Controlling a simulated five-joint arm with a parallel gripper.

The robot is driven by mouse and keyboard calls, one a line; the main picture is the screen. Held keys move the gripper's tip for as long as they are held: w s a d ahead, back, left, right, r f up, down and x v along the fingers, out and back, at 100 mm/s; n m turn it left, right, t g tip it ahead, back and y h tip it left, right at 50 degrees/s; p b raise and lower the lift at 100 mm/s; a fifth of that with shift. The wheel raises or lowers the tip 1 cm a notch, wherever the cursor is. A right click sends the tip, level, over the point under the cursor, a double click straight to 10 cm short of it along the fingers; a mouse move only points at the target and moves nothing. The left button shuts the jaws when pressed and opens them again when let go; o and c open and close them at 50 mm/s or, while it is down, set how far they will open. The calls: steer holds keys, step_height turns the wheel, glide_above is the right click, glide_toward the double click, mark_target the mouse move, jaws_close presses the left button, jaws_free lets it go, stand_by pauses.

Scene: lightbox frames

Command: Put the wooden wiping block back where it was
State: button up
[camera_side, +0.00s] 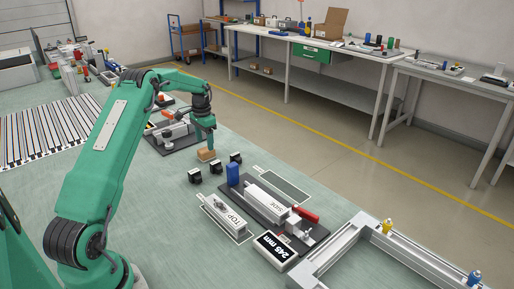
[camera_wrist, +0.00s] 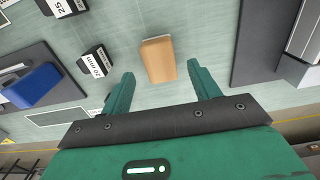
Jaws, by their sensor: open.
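The wooden wiping block (camera_side: 206,155) is a small tan block on the green work surface, directly below my gripper (camera_side: 206,143) in the side view. In the wrist view the block (camera_wrist: 158,60) lies between the lines of the two green fingers, mostly beyond their tips. My gripper (camera_wrist: 161,73) is open, with a clear gap on both sides of the block, and holds nothing. Whether the fingertips reach down beside the block is hard to tell.
Several small black labelled blocks (camera_side: 235,158) stand close to the right of the wooden block. A dark plate (camera_side: 310,239) carries a blue block (camera_side: 233,173) and a red-handled clamp (camera_side: 304,214). Another dark fixture plate (camera_side: 163,147) lies left of the gripper. Empty outlined rectangles (camera_side: 285,185) mark the surface.

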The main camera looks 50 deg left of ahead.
mark_target(206, 149)
step_height(206, 149, up, 7)
stand_by(0.4)
steer(key=shift+r, duration=0.1)
stand_by(0.3)
steer(key=s+d+r+t, duration=0.1)
steer(key=s+d+r, duration=0.2)
steer(key=d+r, duration=0.65)
steer(key=s+d+r+t, duration=0.1)
steer(key=s+d+r, duration=0.4)
steer(key=d, duration=0.7)
steer(key=s+d+f+t, duration=0.2)
steer(key=s+d+t, duration=0.1)
steer(key=s+d, duration=1.1)
steer(key=s, duration=0.4)
steer(key=shift+s+d+f+t, duration=0.15)
steer(key=shift+d+f+t, duration=0.15)
steer(key=shift+d, duration=0.1)
